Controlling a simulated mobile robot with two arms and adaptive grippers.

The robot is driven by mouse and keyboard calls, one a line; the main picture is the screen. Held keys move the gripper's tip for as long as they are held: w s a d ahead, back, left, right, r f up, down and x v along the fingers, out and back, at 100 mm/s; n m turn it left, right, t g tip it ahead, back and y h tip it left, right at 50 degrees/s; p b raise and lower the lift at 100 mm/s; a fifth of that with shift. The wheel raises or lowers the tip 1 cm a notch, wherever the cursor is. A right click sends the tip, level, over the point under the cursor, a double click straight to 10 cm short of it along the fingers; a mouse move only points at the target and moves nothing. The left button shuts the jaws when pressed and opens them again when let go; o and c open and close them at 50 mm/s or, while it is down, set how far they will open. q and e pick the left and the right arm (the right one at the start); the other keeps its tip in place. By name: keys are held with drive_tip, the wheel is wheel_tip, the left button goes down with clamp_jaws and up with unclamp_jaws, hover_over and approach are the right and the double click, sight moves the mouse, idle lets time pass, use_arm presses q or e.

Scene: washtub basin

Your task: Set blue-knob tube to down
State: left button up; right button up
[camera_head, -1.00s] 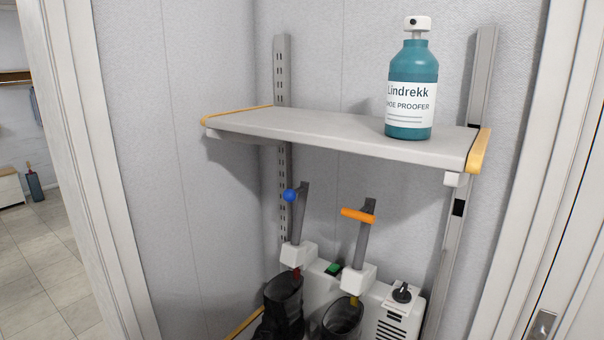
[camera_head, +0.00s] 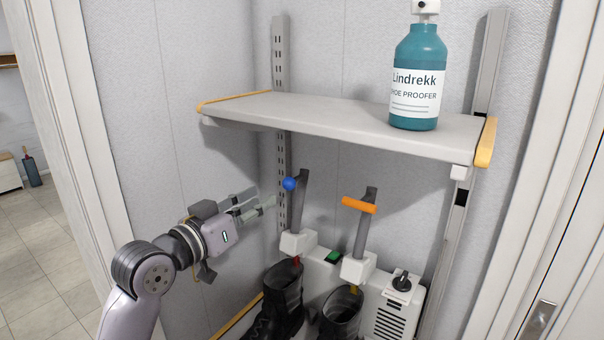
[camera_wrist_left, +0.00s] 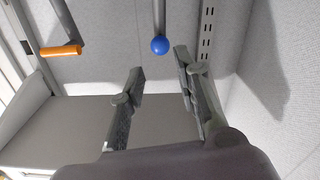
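The blue-knob tube (camera_head: 298,211) stands upright on the left of a white boot dryer, with its blue knob (camera_head: 289,184) near the top. The blue knob also shows in the left wrist view (camera_wrist_left: 160,45), beyond and roughly between the fingertips. My left gripper (camera_head: 266,204) is in the head view just left of the tube, below the shelf. In the left wrist view its two fingers (camera_wrist_left: 158,62) are spread apart with nothing between them. It looks apart from the knob. My right gripper is in neither view.
A second tube with an orange handle (camera_head: 359,205) stands to the right. The dryer (camera_head: 391,312) has a black dial, and dark boots (camera_head: 285,301) stand below the tubes. A grey shelf (camera_head: 300,112) overhangs them, bearing a teal spray bottle (camera_head: 417,75). Walls close in the left and back.

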sight(301, 178)
use_arm(q)
drive_tip(key=p+x, duration=0.4)
drive_tip(key=x, duration=1.1)
drive_tip(key=shift+w+d+f, duration=0.1)
drive_tip(key=shift+w+d, duration=0.05)
drive_tip(key=shift+w, duration=0.05)
drive_tip(key=shift+c, duration=0.5)
clamp_jaws()
drive_tip(key=shift+f, duration=0.15)
